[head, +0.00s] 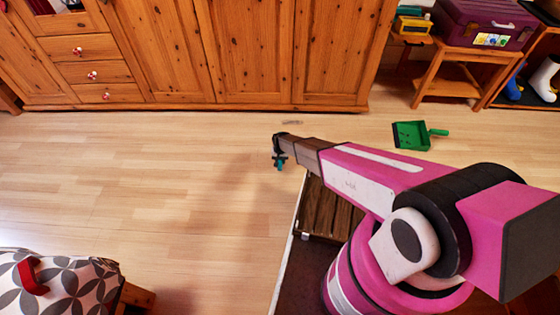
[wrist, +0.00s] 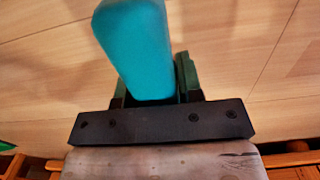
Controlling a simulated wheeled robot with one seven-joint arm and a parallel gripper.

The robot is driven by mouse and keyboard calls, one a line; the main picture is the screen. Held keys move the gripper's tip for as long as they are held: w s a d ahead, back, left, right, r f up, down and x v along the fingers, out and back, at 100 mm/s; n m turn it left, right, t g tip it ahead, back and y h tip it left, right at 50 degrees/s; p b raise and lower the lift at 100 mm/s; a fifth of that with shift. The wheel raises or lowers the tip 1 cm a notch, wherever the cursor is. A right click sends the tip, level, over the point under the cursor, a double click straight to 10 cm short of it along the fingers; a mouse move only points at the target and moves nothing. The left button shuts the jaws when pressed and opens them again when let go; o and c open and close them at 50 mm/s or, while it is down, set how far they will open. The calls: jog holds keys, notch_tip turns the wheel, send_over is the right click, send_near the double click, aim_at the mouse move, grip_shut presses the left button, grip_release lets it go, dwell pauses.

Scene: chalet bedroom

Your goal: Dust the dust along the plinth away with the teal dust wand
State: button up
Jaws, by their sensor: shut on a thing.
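My gripper (head: 279,158) is shut on the teal dust wand (wrist: 140,50) and holds it over the floor in front of the wardrobe. In the head view only a small teal part of the wand (head: 280,164) shows below the gripper. In the wrist view the wand's teal body stands between the two fingers (wrist: 152,90). A small greyish patch of dust (head: 292,122) lies on the floor near the wardrobe plinth (head: 200,106), just beyond my gripper and apart from it.
A green dustpan (head: 410,136) lies on the floor to the right. A wooden stand (head: 448,88) with a purple box (head: 485,22) is at the back right. A patterned cushioned seat (head: 70,280) is at the lower left. The floor (head: 130,170) left of my gripper is clear.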

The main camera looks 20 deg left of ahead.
jog(key=shift+w+a, duration=0.5)
jog(key=shift+w, duration=1.6)
jog(key=shift+w+a, duration=0.55)
jog(key=shift+w, duration=1.55)
jog(key=shift+w+a, duration=0.5)
jog(key=shift+w, duration=1.6)
jog(key=shift+f, duration=0.25)
jog(key=shift+w+d+f, duration=0.1)
jog(key=shift+w+d, duration=0.45)
jog(key=shift+d, duration=1.85)
jog(key=shift+w+d, duration=0.6)
jog(key=shift+d, duration=1.8)
jog(key=shift+w+d+f, duration=0.1)
jog(key=shift+w+d, duration=0.45)
jog(key=shift+d, duration=1.85)
jog(key=shift+s+a+f, duration=0.1)
jog(key=shift+s+a, duration=0.45)
jog(key=shift+a, duration=1.85)
jog(key=shift+s+a+r, duration=0.1)
jog(key=shift+s+a, duration=0.5)
jog(key=shift+a, duration=1.8)
jog(key=shift+s+a+f, duration=0.1)
jog(key=shift+s+a, duration=0.45)
jog(key=shift+a, duration=1.85)
jog(key=shift+w+d, duration=0.25)
jog(key=shift+d, duration=0.75)
jog(key=shift+w+d, duration=0.2)
jog(key=shift+d, duration=0.8)
